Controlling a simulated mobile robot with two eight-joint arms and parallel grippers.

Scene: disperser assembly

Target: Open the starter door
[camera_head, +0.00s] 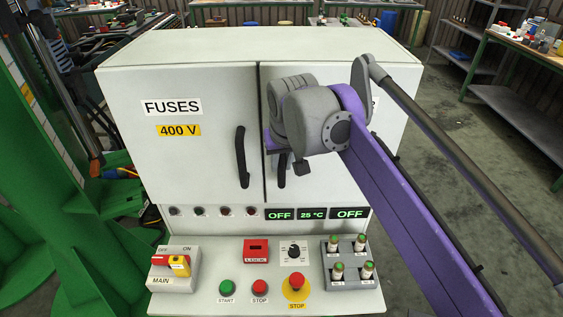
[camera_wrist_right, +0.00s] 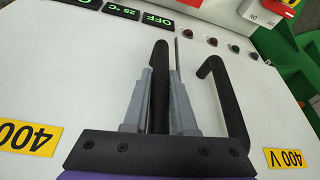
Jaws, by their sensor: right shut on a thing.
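The cabinet (camera_head: 250,45) has two front doors. The left door (camera_head: 200,110) carries the labels FUSES and 400 V and a black handle (camera_head: 241,157). The right door (camera_head: 385,150) is mostly behind my right arm, and its upper label is almost wholly hidden. My right gripper (camera_head: 283,165) is at the right door's black handle (camera_head: 281,178). In the right wrist view my right gripper (camera_wrist_right: 160,95) has its grey fingers on either side of that handle (camera_wrist_right: 160,60), shut on it. A narrow dark line runs between the doors, which look shut or nearly so. My left gripper is out of view.
Below the doors are displays (camera_head: 311,214) and a sloping panel with a MAIN switch (camera_head: 172,265), buttons, a knob (camera_head: 294,251) and a block of small fuses (camera_head: 349,260). The left door's handle (camera_wrist_right: 228,105) stands close beside my right gripper. Green structures flank the cabinet at left.

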